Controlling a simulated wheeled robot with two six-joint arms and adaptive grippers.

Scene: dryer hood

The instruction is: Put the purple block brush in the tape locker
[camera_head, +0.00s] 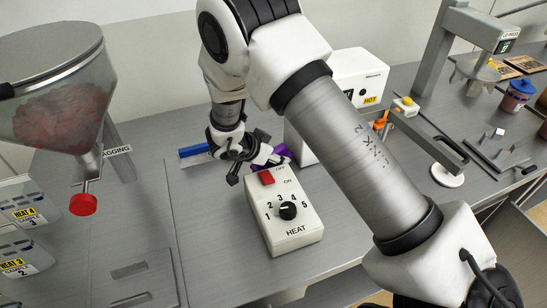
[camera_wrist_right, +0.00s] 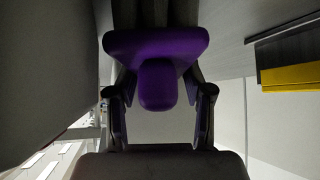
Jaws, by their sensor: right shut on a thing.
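The purple block brush (camera_wrist_right: 157,60) is between the fingers of my right gripper (camera_wrist_right: 158,100) in the right wrist view. In the head view the right gripper (camera_head: 256,158) is behind the heat control box, with a bit of the purple brush (camera_head: 284,151) showing at its right. The gripper is shut on the brush. My arm and gripper hide much of the brush in the head view. I cannot pick out the tape locker in either view. My left gripper is not in view.
A white heat control box (camera_head: 290,228) with a black dial stands just in front of the right gripper. A white machine labelled HOT (camera_head: 362,70) stands behind. A hopper (camera_head: 62,95) with a red knob is at left. A blue item (camera_head: 193,150) lies left of the gripper. Bare bench (camera_head: 205,235) lies left of the box.

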